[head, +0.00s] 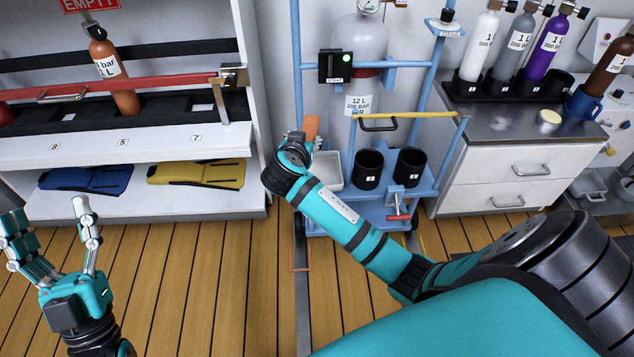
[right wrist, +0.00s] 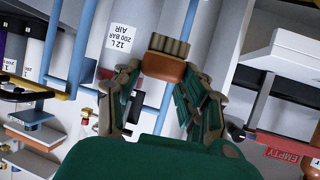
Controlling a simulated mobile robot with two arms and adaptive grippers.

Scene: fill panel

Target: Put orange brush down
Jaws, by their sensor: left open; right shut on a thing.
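The orange brush (head: 311,126) is in my right gripper (head: 304,146), above the left side of the blue cart. In the right wrist view the fingers of my right gripper (right wrist: 160,88) close on both sides of the orange brush body (right wrist: 163,67), and its tan bristles (right wrist: 169,45) point away from the palm. In the head view the hand hides much of the brush. A pale tray (head: 330,172) sits on the cart just below and right of the hand; the hand covers part of it. My left gripper (head: 48,235) is open and empty above the wooden floor at the lower left.
The blue cart (head: 425,186) carries a 12 L cylinder (head: 362,50), two black cups (head: 368,168) and a yellow bar (head: 420,116). A shelf with an orange cylinder (head: 115,75) stands left. A counter (head: 500,122) with several small cylinders stands right.

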